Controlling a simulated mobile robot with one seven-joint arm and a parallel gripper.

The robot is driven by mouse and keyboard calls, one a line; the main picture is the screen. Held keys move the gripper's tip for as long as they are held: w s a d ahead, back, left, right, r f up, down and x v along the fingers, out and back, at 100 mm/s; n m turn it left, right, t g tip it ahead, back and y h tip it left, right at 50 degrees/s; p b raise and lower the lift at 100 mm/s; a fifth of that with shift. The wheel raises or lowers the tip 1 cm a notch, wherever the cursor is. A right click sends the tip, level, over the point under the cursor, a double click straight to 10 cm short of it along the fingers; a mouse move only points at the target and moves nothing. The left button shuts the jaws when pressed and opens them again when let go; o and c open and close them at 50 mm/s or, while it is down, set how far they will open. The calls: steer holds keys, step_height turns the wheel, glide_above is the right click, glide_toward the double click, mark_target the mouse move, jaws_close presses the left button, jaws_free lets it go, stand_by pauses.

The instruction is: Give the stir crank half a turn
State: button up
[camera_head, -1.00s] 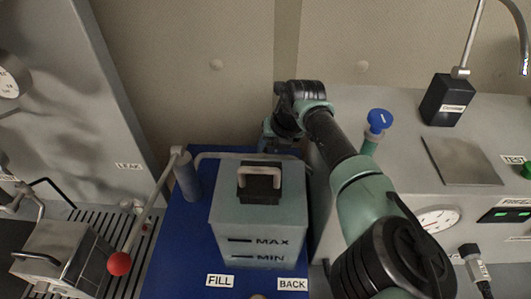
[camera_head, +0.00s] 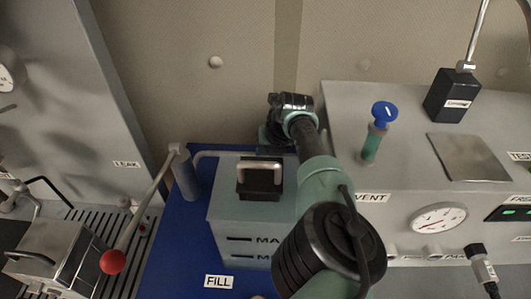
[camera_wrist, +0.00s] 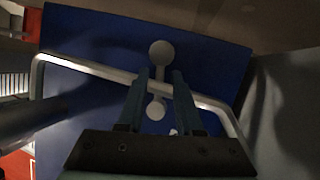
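In the wrist view a small grey crank-like piece shows, with a larger round end (camera_wrist: 160,53) and a smaller round knob (camera_wrist: 156,110); I take it for the stir crank, though no label confirms it. My gripper (camera_wrist: 160,76) is open, its two dark fingers apart on either side of the piece's narrow middle. I cannot tell whether they touch it. In the head view my gripper (camera_head: 268,138) is behind the grey tank (camera_head: 228,218), its fingertips hidden, and the crank is not visible there.
A bent grey tube (camera_wrist: 88,66) crosses the blue base (camera_wrist: 215,45) close to the fingers. A lever with a red ball (camera_head: 112,261) is left of the tank. A grey console (camera_head: 345,110) with a blue-topped valve (camera_head: 384,113) stands right of my arm.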

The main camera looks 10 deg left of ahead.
jaws_close()
stand_by(1.2)
